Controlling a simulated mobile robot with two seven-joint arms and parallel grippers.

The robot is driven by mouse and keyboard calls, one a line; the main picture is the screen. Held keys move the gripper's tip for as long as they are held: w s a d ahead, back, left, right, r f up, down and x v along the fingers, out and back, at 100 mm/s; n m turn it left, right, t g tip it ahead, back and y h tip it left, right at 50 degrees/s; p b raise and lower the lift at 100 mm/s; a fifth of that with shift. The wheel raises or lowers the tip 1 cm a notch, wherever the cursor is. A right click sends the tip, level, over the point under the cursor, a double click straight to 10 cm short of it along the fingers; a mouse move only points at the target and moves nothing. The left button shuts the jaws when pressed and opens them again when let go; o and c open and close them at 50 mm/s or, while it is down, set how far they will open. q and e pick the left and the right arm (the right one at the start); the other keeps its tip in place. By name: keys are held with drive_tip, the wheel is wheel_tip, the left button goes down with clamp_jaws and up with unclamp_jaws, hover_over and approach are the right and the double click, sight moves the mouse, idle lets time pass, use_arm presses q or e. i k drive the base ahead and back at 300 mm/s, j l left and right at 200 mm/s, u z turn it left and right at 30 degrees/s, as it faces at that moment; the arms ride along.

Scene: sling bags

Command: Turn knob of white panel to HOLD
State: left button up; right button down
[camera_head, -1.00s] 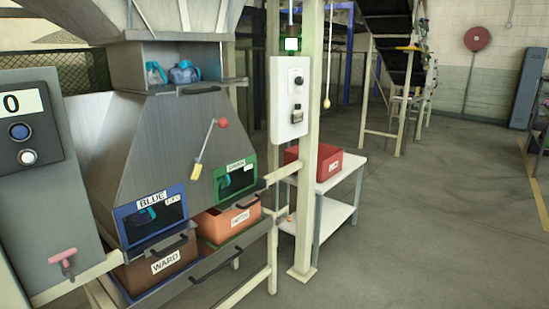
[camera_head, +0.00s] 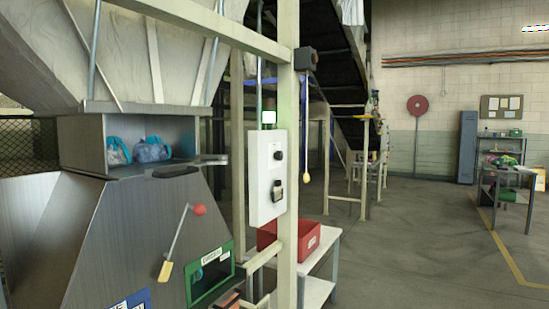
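The white panel (camera_head: 266,192) is mounted on a cream post in the middle of the head view. A dark round knob (camera_head: 278,155) sits on its upper part. A second dark control with a pale plate (camera_head: 278,190) sits lower on the panel. The lettering around the knob is too small to read, so I cannot tell where it points. Neither of my grippers shows in the view.
A grey metal hopper (camera_head: 110,240) with a red-tipped lever (camera_head: 183,230) stands at the left, near the panel. A red bin (camera_head: 305,236) sits on a white table behind the post (camera_head: 287,90). Open floor (camera_head: 400,245) lies to the right.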

sight(278, 156)
drive_tip(key=i+l, duration=0.35)
drive_tip(key=i, duration=0.2)
drive_tip(key=i+l+z, duration=0.1)
drive_tip(key=i+l, duration=0.25)
drive_tip(key=i, duration=0.15)
